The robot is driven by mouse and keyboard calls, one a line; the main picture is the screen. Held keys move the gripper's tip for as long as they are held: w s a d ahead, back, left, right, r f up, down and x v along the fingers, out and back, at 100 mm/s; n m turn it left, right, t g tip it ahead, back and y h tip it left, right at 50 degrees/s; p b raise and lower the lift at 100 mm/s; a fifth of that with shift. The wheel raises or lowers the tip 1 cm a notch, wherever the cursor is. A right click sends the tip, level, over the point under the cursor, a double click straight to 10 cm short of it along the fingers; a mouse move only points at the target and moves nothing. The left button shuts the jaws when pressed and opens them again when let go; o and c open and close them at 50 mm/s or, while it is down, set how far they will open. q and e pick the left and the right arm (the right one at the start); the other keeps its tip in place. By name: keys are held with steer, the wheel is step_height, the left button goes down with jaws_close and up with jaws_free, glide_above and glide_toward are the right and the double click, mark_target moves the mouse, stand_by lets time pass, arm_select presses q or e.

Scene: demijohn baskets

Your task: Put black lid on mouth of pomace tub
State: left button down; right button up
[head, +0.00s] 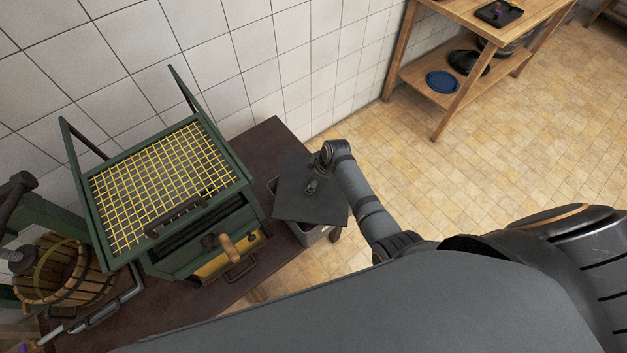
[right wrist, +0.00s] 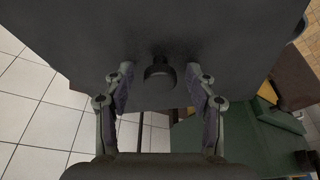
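The black lid (head: 298,205) is a flat, dark square plate with a small knob (head: 311,186). It lies over the grey pomace tub (head: 308,236), covering most of its mouth. Some of the tub shows at the lid's left and front edges; I cannot tell whether the lid is seated. In the right wrist view the lid (right wrist: 225,35) fills the upper part, with its knob (right wrist: 159,72) in the middle. My right gripper (right wrist: 160,82) is open, its fingers on either side of the knob with gaps between. My left gripper is out of view.
A green machine with a yellow grid (head: 165,180) stands left of the tub on a dark red table (head: 283,138). A slatted wooden basket (head: 62,270) is at far left. A wooden shelf table (head: 440,88) stands at the back right. Tiled floor (head: 520,140) is clear.

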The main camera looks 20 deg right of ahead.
mark_target(323, 189)
steer(key=v, duration=1.2)
